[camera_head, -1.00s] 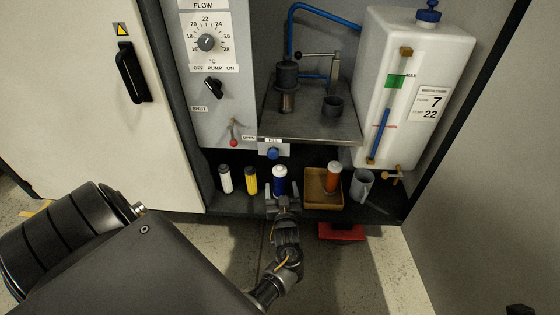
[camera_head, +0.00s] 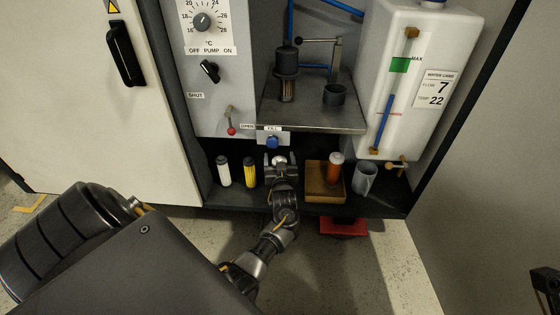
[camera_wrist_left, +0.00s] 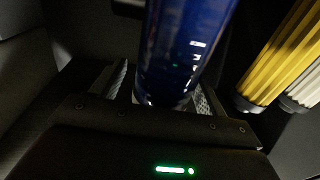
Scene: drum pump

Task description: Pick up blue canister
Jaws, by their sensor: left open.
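The blue canister (camera_wrist_left: 182,50) stands between the two fingers of my left gripper (camera_wrist_left: 162,92) in the left wrist view. The fingers are open, one on each side of it, and a gap shows at the left finger. In the head view my left gripper (camera_head: 280,164) covers most of the canister, and only its pale cap (camera_head: 279,159) shows clearly. A dark part at the lower right edge of the head view looks like my right gripper (camera_head: 546,284); its jaws cannot be made out.
White (camera_head: 223,172) and yellow (camera_head: 250,172) canisters stand left of the gripper on the dark shelf. An orange canister (camera_head: 335,169) stands in a tan tray (camera_head: 325,193) to the right, beside a grey mug (camera_head: 364,180). The blue fill knob (camera_head: 272,142) and a metal ledge (camera_head: 312,117) are above.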

